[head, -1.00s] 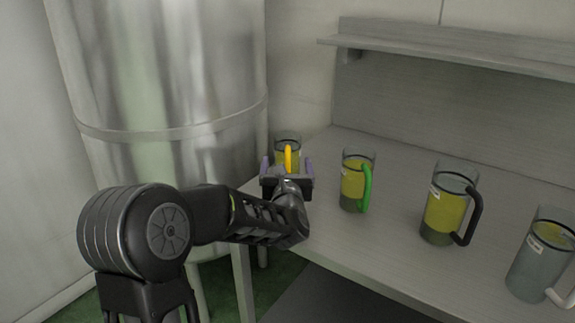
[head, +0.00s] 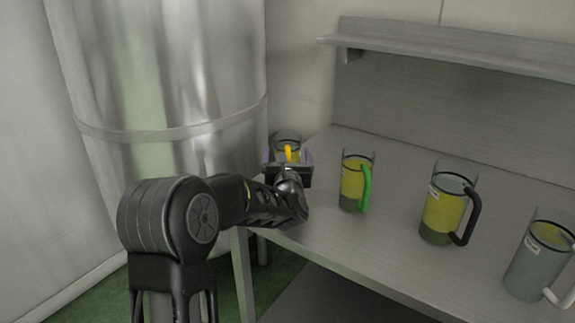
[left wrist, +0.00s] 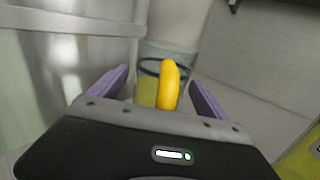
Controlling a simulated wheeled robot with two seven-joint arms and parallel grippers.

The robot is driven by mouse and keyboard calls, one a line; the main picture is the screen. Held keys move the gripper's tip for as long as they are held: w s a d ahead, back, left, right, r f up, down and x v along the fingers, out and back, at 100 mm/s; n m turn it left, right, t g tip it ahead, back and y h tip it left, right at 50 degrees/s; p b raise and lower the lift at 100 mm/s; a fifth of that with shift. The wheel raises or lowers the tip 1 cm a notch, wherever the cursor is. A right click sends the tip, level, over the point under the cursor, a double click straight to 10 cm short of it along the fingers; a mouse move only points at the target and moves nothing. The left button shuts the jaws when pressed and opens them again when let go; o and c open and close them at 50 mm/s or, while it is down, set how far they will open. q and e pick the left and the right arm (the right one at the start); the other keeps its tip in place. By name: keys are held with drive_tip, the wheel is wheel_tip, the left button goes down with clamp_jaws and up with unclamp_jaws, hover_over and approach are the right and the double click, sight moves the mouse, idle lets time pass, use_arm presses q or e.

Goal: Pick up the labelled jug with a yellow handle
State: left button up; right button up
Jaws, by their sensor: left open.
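The jug with a yellow handle (head: 287,138) stands at the far left end of the table, mostly hidden behind my left gripper in the head view. In the left wrist view its yellow handle (left wrist: 169,84) faces me, with the clear jug body (left wrist: 148,92) behind it; no label can be made out. My left gripper (head: 288,157) is open, with its purple fingers (left wrist: 160,90) on either side of the handle. I cannot tell whether the fingers touch it. My right gripper is not in view.
A green-handled jug (head: 353,180), a black-handled jug (head: 444,205) and a white-handled jug (head: 535,258) stand to the right on the grey table (head: 395,240). A large steel tank (head: 170,90) is close on the left. A shelf (head: 450,52) runs above the table.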

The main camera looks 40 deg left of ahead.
use_arm(q)
drive_tip(key=shift+r, duration=0.1)
drive_tip(key=c, duration=1.9)
drive_tip(key=shift+r, duration=0.25)
drive_tip(key=shift+r+p, duration=0.5)
drive_tip(key=shift+r, duration=4.25)
